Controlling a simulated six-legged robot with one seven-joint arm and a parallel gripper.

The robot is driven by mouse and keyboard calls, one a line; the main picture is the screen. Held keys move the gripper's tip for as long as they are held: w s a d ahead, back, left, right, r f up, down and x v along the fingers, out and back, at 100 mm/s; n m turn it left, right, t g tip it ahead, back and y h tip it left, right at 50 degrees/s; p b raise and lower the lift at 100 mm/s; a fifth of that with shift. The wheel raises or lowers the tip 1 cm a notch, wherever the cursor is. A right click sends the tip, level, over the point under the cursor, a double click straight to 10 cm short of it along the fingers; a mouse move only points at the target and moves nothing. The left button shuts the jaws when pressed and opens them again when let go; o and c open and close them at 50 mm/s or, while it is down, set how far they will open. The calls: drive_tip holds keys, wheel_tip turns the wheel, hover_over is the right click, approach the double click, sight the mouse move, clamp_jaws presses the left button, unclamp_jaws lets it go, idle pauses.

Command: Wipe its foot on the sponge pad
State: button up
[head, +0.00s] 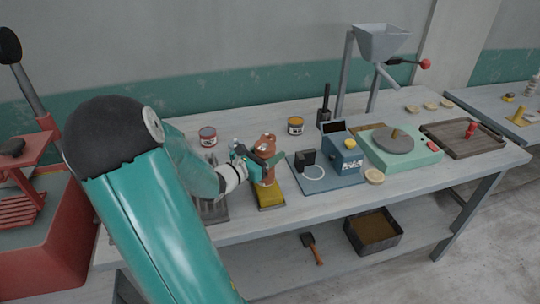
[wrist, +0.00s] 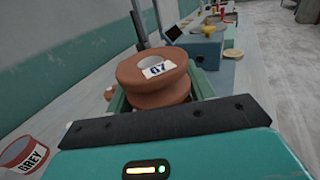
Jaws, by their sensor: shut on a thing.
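A reddish-brown clay pot (head: 265,146) with a flared rim is upright in my gripper (head: 258,167). In the wrist view the pot (wrist: 152,88) shows its open mouth and a white label that seems to read 67 or 07. My gripper (wrist: 157,100) is shut around the pot's body, with a green finger on each side. The yellow sponge pad (head: 271,203) lies on the bench directly below the pot. The pot's foot is low over the pad, partly hidden by my gripper; I cannot tell whether they touch. The pad is hidden in the wrist view.
A blue-grey machine (head: 345,160) stands close to the right of the pad, with a green wheel unit (head: 400,158) and a wooden tray (head: 440,139) beyond. Tins (head: 208,136) stand behind; one reads GREY in the wrist view (wrist: 22,153). A grey rack (head: 213,208) lies left of the pad.

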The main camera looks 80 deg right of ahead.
drive_tip(key=shift+w+d, duration=0.5)
drive_tip(key=shift+d, duration=0.35)
drive_tip(key=shift+w+d, duration=0.5)
drive_tip(key=shift+d, duration=0.35)
drive_tip(key=shift+s+a, duration=2.05)
drive_tip(key=shift+a, duration=1.4)
drive_tip(key=shift+w+d, duration=0.7)
drive_tip(key=shift+d, duration=0.45)
drive_tip(key=shift+w+d, duration=0.65)
drive_tip(key=shift+d, duration=0.5)
drive_tip(key=shift+w+d, duration=0.7)
drive_tip(key=shift+d, duration=0.45)
drive_tip(key=shift+r, duration=0.1)
wheel_tip(320, 180, up, 7)
